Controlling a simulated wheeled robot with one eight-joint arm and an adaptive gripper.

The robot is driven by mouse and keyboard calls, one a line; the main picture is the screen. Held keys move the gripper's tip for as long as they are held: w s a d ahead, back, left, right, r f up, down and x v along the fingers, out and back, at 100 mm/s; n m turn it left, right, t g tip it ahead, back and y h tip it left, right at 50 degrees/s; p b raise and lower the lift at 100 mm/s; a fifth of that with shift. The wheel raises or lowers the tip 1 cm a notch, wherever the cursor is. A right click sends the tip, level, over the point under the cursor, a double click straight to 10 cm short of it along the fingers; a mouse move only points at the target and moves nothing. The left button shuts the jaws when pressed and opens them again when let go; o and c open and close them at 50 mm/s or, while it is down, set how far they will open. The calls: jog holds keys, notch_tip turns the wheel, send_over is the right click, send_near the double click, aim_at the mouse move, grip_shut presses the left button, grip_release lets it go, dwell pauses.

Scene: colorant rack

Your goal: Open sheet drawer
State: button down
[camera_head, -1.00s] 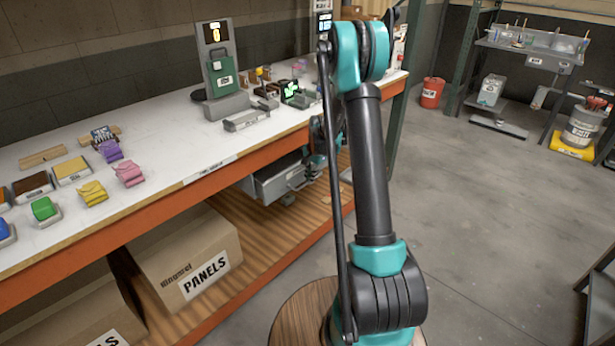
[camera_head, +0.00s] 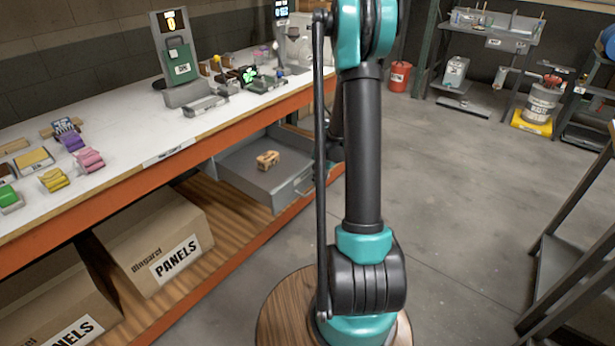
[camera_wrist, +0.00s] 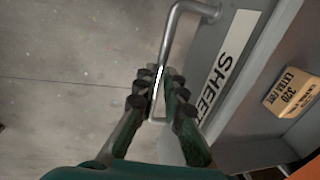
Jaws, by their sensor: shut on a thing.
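The grey sheet drawer (camera_head: 285,187) stands pulled out from under the workbench, its inside open to view in the head view. In the wrist view its front (camera_wrist: 205,60) carries a white label reading "SHEE…", the rest hidden. A bent metal bar handle (camera_wrist: 171,35) runs from that front down between my fingers. My gripper (camera_wrist: 158,88) is shut on the handle. In the head view my arm hides the gripper and the handle. A small tan box (camera_head: 268,160) lies in the drawer; the wrist view shows it marked "320 EXTRA FINE" (camera_wrist: 292,92).
The white-topped workbench (camera_head: 115,125) with an orange edge holds blocks and devices. Cardboard boxes marked PANELS (camera_head: 165,240) sit on the wooden lower shelf. A dark metal frame (camera_head: 570,260) stands at the right. The concrete floor (camera_head: 460,200) between is clear.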

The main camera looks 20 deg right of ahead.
jog(key=shift+s+d, duration=0.95)
jog(key=shift+s, duration=0.2)
jog(key=c, duration=1.6)
grip_release()
jog(key=shift+r, duration=0.1)
notch_tip(320, 180, up, 12)
jog(key=s+d, duration=0.1)
jog(key=shift+s+d+f, duration=0.15)
jog(key=shift+s+f, duration=0.05)
jog(key=shift+s, duration=0.15)
